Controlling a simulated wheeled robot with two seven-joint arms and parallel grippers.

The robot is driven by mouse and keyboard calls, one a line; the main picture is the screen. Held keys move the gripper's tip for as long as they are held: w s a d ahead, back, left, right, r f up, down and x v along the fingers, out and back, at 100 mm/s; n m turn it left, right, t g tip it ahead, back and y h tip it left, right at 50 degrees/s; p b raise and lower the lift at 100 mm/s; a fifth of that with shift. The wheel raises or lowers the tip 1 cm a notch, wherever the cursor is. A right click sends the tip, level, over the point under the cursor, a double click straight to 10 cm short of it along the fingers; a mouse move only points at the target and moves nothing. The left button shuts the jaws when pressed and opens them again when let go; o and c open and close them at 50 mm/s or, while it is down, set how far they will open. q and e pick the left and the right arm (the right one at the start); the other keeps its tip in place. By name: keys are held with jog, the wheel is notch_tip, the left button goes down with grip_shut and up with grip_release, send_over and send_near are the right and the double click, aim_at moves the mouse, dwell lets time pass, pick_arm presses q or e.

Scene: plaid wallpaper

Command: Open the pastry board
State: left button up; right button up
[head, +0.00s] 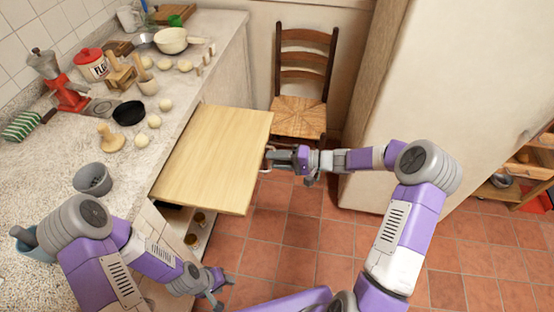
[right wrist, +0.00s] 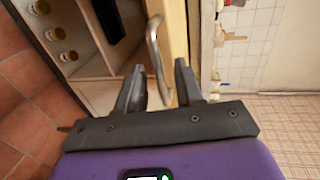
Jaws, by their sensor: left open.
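The pastry board (head: 210,160) is a pale wooden panel standing far out from under the counter, over the floor. Its metal handle (right wrist: 153,45) is on its front edge and shows small in the head view. My right gripper (head: 272,158) is at that edge. In the right wrist view my right gripper (right wrist: 160,68) is open, its fingers apart on either side of the handle with gaps visible. My left gripper (head: 222,290) is open and empty, low in front of the cabinet, away from the board.
Open shelves with jars (head: 197,246) lie below the board. A chair (head: 300,115) stands behind it. The tiled floor (head: 290,235) in front is clear.

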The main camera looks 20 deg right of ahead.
jog(key=p+v, duration=0.1)
jog(key=v, duration=0.6)
jog(key=shift+s+d+p, duration=0.15)
jog(key=shift+d+p, duration=0.1)
jog(key=shift+p, duration=0.15)
jog(key=s+a+f+n+g+h+p, duration=0.1)
jog(key=s+a+f+g+h+p, duration=0.1)
jog(key=s+a+f, duration=0.4)
jog(key=s+a+f+n+g+h+p, duration=0.1)
jog(key=s+a+f+g+h, duration=0.3)
jog(key=s+f, duration=0.8)
jog(key=s+a+h+p, duration=0.1)
jog(key=s+a+h, duration=0.1)
jog(key=s, duration=0.3)
jog(key=shift+a+f+n+h, duration=0.3)
jog(key=shift+f+n+h, duration=0.1)
jog(key=shift+h, duration=0.4)
